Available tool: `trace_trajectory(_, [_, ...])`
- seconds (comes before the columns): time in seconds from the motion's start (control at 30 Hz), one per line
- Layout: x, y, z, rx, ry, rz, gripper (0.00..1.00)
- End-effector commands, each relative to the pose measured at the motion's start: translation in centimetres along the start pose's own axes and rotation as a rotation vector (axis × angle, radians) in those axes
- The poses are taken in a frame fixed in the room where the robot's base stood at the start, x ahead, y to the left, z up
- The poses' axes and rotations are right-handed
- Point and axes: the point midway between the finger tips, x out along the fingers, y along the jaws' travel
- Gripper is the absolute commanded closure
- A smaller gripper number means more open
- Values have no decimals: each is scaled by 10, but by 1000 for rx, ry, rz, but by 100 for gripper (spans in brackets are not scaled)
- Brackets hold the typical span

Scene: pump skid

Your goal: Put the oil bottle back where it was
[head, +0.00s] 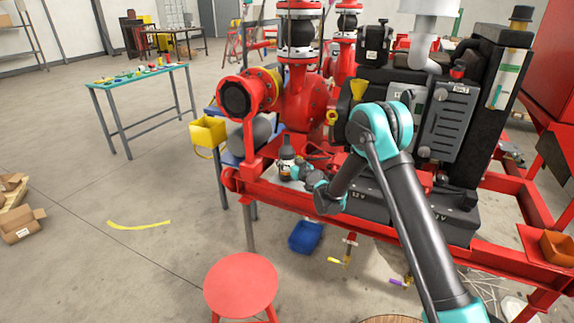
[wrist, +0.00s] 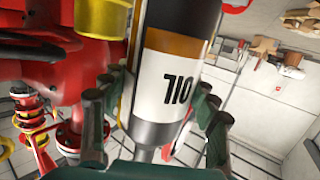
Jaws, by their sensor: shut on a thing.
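The oil bottle (head: 286,157) is dark with a white label and stands out beside the red pump in the head view. In the wrist view the oil bottle (wrist: 175,85) fills the middle, with an orange band and a white label whose "OIL" lettering is upside down. My gripper (wrist: 157,98) has its dark fingers on both sides of the bottle, shut on it. In the head view my gripper (head: 298,172) is small and partly hidden by clutter around it. I cannot tell whether the bottle's base touches anything.
Red pump pipework (head: 300,100) rises just behind the bottle. A yellow bin (head: 208,131) hangs to the left, and a yellow funnel (head: 357,90) is right of the pump. Dark batteries (head: 445,215) sit on the red frame.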

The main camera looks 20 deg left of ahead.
Motion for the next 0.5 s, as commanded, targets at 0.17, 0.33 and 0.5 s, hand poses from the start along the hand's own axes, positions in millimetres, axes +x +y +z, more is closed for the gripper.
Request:
trace_trajectory(0.17, [1, 0, 11, 0, 1, 1, 77])
trace_trajectory(0.33, [1, 0, 11, 0, 0, 0, 77])
trace_trajectory(0.5, [2, 0, 14, 0, 0, 0, 34])
